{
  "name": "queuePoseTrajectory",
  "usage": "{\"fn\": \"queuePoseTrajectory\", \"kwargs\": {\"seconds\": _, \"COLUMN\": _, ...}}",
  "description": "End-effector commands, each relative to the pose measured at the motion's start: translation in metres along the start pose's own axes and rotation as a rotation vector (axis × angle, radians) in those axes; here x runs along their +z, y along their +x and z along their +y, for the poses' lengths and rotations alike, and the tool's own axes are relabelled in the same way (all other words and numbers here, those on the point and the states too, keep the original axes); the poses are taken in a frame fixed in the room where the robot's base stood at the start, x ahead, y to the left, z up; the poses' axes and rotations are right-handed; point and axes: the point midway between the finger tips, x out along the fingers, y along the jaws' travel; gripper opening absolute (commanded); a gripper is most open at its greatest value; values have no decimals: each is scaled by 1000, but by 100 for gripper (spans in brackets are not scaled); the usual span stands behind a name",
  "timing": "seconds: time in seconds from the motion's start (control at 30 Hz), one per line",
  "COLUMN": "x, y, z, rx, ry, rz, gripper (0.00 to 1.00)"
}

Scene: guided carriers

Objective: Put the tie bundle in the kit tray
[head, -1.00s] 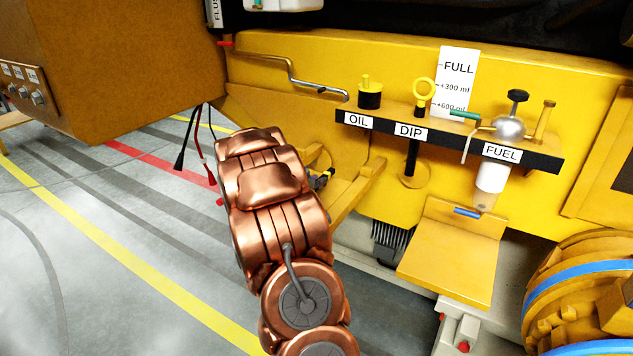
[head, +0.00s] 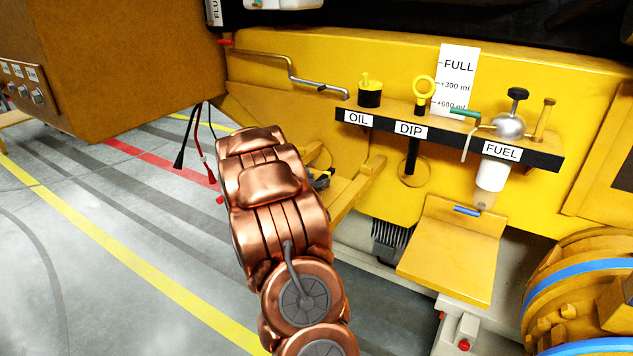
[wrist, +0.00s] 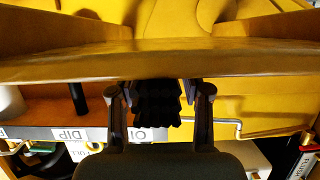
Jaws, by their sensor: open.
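In the head view, a black ribbed bundle (head: 390,240), which looks like the tie bundle, sits low against the yellow machine, left of a yellow tray-like plate (head: 450,255). I cannot tell whether that plate is the kit tray. In the wrist view my gripper (wrist: 160,92) is open, with one finger on each side of a dark, jagged-edged thing (wrist: 158,103). It may be the bundle, but it is too dark to be sure, and contact cannot be made out. In the head view my copper arm hides most of the gripper.
A yellow shelf with OIL, DIP and FUEL labels (head: 450,143) runs above the plate. A blue piece (head: 467,211) lies at the plate's back. A brown box (head: 110,60) with hanging cables stands left. A blue-banded yellow drum (head: 580,290) is at right. Floor at left is clear.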

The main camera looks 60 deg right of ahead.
Motion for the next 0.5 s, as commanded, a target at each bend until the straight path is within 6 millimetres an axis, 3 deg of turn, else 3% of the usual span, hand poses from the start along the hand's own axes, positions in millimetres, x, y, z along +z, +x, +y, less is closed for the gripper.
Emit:
{"fn": "queuePoseTrajectory", "kwargs": {"seconds": 0.17, "x": -4, "y": -8, "z": -1, "rx": -1, "ry": 2, "rz": 1, "gripper": 48}}
{"fn": "queuePoseTrajectory", "kwargs": {"seconds": 0.5, "x": -3, "y": -54, "z": -1, "rx": -4, "ry": 3, "rz": 0, "gripper": 48}}
